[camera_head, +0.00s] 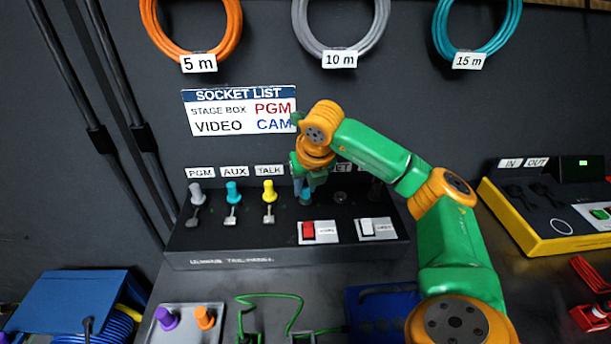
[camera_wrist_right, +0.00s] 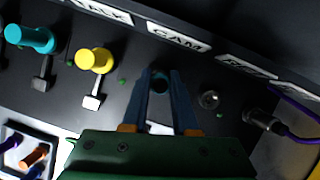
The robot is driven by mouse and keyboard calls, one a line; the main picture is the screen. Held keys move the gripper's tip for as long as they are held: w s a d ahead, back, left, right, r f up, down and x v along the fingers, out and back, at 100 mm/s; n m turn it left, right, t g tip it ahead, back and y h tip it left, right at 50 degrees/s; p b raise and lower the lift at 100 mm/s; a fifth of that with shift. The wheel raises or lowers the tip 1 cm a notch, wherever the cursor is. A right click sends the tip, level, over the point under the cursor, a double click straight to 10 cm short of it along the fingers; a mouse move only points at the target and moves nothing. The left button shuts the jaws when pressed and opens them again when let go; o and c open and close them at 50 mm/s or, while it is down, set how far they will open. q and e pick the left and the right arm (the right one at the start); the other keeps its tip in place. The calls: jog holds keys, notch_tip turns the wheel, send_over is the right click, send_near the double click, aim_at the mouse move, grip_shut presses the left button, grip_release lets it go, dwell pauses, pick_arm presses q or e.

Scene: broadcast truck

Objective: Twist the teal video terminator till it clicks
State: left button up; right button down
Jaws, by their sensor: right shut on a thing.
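My right gripper (camera_head: 306,184) reaches down to the sloped socket panel from the right. It is shut on a teal terminator (camera_head: 306,197) at the socket just right of the yellow one. In the right wrist view my blue fingers (camera_wrist_right: 163,80) stand on either side of the teal terminator (camera_wrist_right: 158,76), below the CAM label (camera_wrist_right: 179,38). The fingers hide most of it, and I cannot tell how far it is turned. Another teal terminator (camera_head: 233,190) stands under the AUX label. My left gripper is not in view.
A yellow terminator (camera_head: 269,190) stands close left of my right gripper, with a grey one (camera_head: 196,193) further left. A plug with a purple cable (camera_wrist_right: 263,121) sits to the right. A tray (camera_head: 186,312) holds purple and orange terminators. Red and white switches are in front.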

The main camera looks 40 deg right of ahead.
jog(key=shift+m+g+h+p, duration=0.3)
jog(key=shift+m+h+p, duration=0.1)
jog(key=shift+m, duration=1)
jog(key=c, duration=0.6)
grip_release()
jog(key=shift+m, duration=0.4)
jog(key=v, duration=0.7)
jog(key=shift+a+p, duration=0.1)
jog(key=shift+p, duration=0.3)
jog(key=shift+f, duration=0.1)
